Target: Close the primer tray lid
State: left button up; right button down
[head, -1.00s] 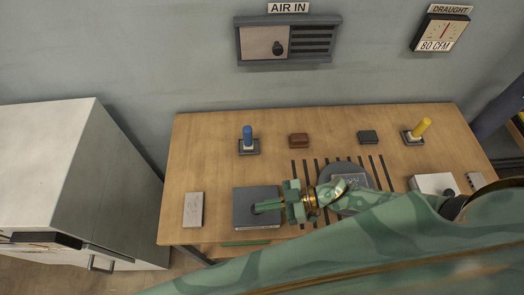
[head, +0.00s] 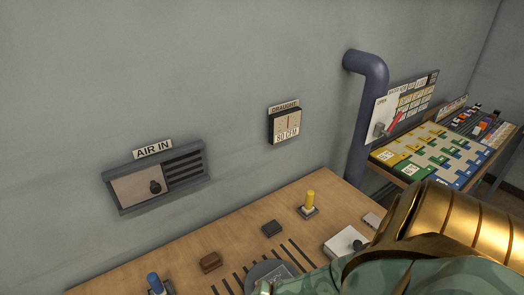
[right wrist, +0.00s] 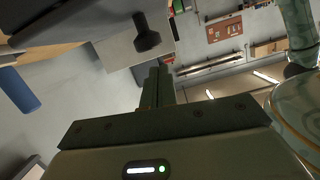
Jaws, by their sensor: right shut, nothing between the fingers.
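I cannot make out a primer tray or its lid for certain in either current view. In the right wrist view my right gripper (right wrist: 158,85) is shut and empty, its dark fingers together. Beyond them is a pale panel (right wrist: 118,52) with a black knob (right wrist: 147,36); I cannot tell whether the fingers touch it. My right fingers are not visible in the head view. My left gripper is not in view.
The AIR IN vent (head: 157,180) and draught gauge (head: 285,125) are on the wall. A pipe (head: 365,110) stands right, beside a coloured board (head: 430,155).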

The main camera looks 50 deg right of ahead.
pick_arm(q)
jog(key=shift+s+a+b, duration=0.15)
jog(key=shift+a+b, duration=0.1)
jog(key=shift+b, duration=0.3)
pick_arm(e)
jog(key=r+v, duration=0.2)
jog(key=v, duration=1.8)
jog(key=shift+s, duration=0.2)
jog(key=shift+a, duration=0.1)
